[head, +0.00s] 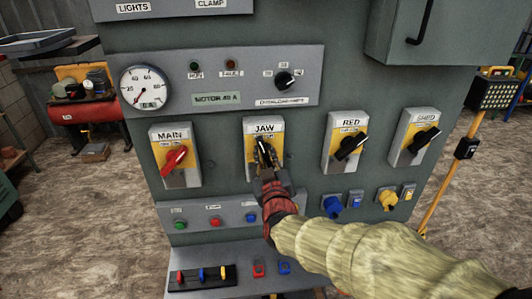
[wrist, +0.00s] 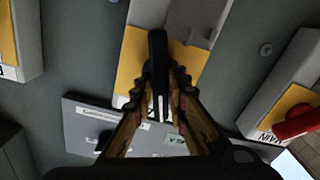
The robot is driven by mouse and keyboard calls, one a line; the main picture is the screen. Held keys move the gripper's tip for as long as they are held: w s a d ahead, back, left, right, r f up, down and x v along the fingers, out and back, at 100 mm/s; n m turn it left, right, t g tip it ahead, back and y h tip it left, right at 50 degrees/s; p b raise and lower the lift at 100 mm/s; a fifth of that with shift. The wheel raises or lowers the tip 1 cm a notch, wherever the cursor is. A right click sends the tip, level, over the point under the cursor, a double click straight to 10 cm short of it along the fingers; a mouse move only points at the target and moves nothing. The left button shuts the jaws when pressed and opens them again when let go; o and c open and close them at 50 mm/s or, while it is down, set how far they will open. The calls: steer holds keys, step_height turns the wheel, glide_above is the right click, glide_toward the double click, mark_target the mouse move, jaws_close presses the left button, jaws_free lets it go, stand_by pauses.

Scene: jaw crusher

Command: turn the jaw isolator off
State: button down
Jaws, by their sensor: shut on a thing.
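The jaw isolator (head: 264,128) is a grey box with a yellow plate and a JAW label, in the middle of the panel in the head view. My gripper (head: 266,158) reaches it from below right. In the wrist view my gripper (wrist: 160,95) is shut on the black isolator handle (wrist: 157,48), with one ribbed finger on each side. In the head view my fingers mostly hide the handle, and the position marks cannot be read.
The MAIN isolator (head: 174,157) with a red handle stands to the left. The RED isolator (head: 346,143) and SHED isolator (head: 416,138) stand to the right, with tilted black handles. A push-button strip (head: 240,215) lies below, close to my gripper. A gauge (head: 145,88) sits above left.

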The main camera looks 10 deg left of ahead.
steer(key=n+p, duration=0.1)
steer(key=n, duration=0.3)
steer(key=shift+a+f+n, duration=0.1)
steer(key=shift+a+n, duration=0.05)
steer(key=shift+n, duration=0.25)
stand_by(0.4)
steer(key=c, duration=1.8)
jaws_free()
steer(key=shift+o, duration=0.2)
steer(key=shift+s, duration=0.1)
steer(key=v, duration=1.2)
